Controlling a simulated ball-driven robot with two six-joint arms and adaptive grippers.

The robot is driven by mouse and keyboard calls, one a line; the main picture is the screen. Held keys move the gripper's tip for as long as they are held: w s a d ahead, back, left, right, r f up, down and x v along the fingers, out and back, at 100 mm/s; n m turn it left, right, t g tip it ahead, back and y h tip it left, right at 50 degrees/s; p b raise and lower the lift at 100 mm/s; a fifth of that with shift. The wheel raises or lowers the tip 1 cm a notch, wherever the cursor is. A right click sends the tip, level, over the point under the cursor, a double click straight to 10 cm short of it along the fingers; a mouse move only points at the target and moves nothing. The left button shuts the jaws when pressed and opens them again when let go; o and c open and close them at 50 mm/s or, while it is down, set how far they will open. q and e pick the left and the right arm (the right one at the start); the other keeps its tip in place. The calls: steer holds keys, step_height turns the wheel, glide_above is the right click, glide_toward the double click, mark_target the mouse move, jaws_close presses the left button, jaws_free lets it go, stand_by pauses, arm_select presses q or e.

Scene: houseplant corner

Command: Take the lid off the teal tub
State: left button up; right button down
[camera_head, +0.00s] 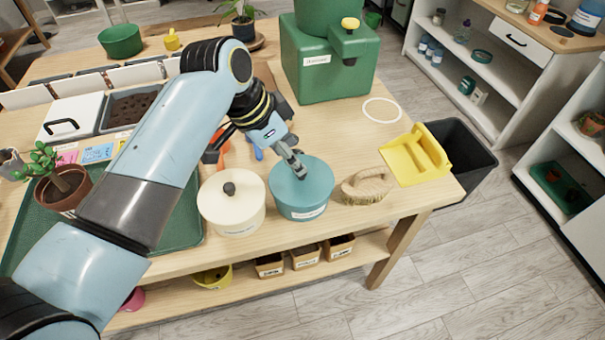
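The teal tub (302,208) stands upright near the front edge of the wooden table, with a pale label on its front. Its round teal lid (318,174) sits on top. My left gripper (299,172) reaches down from the upper left, with its fingertips over the middle of the lid, where a small dark part shows. The gripper covers most of any knob there, and I cannot tell whether its fingers are shut on it. My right gripper is out of view.
A cream tub (232,207) with a dark knob stands close at left, and a brush (368,186) lies close at right. A yellow dustpan (416,156) lies at the table's right edge. A green dispenser (325,75) stands behind.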

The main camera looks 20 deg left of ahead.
mark_target(296, 181)
arm_select(q)
steer(key=shift+w+d+f, duration=0.1)
steer(key=shift+w+f, duration=0.2)
steer(key=shift+f, duration=0.1)
steer(key=x, duration=0.3)
steer(key=shift+s+a+f+p, duration=0.15)
steer(key=shift+a+p, duration=0.1)
steer(key=shift+p, duration=0.1)
steer(key=shift+x, duration=1)
steer(key=shift+f, duration=0.1)
steer(key=shift+c, duration=0.9)
steer(key=c, duration=0.5)
jaws_close()
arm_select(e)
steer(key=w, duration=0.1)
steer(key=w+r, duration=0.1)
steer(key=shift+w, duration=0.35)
